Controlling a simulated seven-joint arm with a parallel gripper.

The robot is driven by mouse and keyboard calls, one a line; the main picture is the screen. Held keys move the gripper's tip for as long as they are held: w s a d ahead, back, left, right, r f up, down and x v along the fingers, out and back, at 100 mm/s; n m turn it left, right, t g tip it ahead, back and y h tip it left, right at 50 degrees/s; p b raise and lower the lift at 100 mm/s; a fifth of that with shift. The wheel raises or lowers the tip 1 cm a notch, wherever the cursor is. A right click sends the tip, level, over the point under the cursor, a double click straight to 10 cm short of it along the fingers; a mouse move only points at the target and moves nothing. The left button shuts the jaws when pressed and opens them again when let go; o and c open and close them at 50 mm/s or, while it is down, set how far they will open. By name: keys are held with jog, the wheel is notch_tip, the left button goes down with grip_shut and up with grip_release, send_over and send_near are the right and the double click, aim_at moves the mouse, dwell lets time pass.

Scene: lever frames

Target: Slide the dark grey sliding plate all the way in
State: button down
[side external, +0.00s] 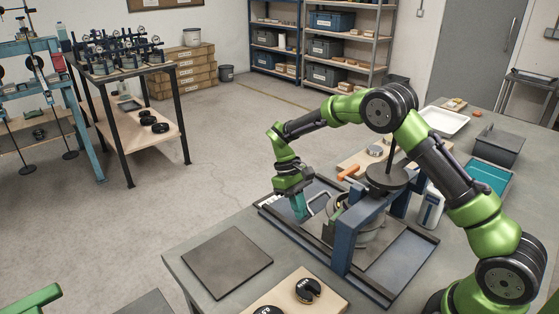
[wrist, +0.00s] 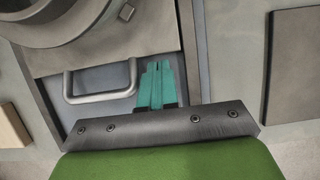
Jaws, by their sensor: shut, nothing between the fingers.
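The dark grey sliding plate (wrist: 152,38) shows at the top of the wrist view, under a round ring-shaped part. A light metal U-shaped handle (wrist: 68,86) is fixed to its near edge; the handle also shows in the side view (side external: 321,202). My gripper (wrist: 157,70) is shut and empty, with its teal fingers together. The fingers are beside the handle, to its right in the wrist view, close to the plate's near edge. In the side view my gripper (side external: 299,212) points down over the tray, left of the handle. Contact with the plate cannot be told.
A blue-framed stand (side external: 352,230) with a dark round weight (side external: 390,178) rises right of the handle. The shallow tray (side external: 408,262) has a raised rim. A flat dark square (side external: 228,262) lies front left. A white bottle (side external: 430,210) stands behind the stand.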

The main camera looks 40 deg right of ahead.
aim_at(320, 230)
jog(key=shift+s, duration=0.15)
jog(key=shift+s, duration=3.2)
jog(key=shift+f, duration=0.1)
jog(key=shift+w, duration=0.15)
